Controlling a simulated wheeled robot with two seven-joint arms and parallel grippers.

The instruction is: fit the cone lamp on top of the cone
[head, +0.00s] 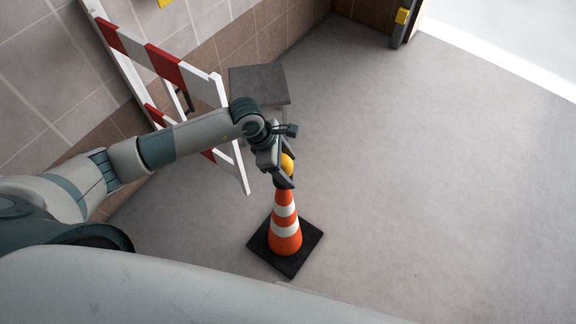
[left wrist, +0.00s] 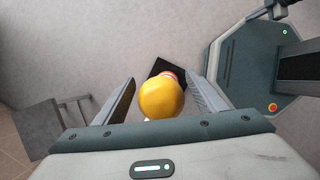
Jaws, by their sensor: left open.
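The orange and white striped cone (head: 284,226) stands upright on its black square base on the floor. The yellow cone lamp (head: 287,163) is at the top of the cone, partly hidden by my left gripper in the head view. My left gripper (head: 284,178) is around the lamp with its fingers open. In the left wrist view the yellow lamp (left wrist: 161,98) lies between the two finger pads, with gaps on both sides. A small part of the cone (left wrist: 170,76) and its base show behind it. Whether the lamp is fully seated is hidden. My right gripper is not in view.
A red and white barrier (head: 180,75) leans near the tiled wall at left. A small grey table (head: 258,84) stands behind my left gripper, its top empty. The floor to the right of the cone is clear.

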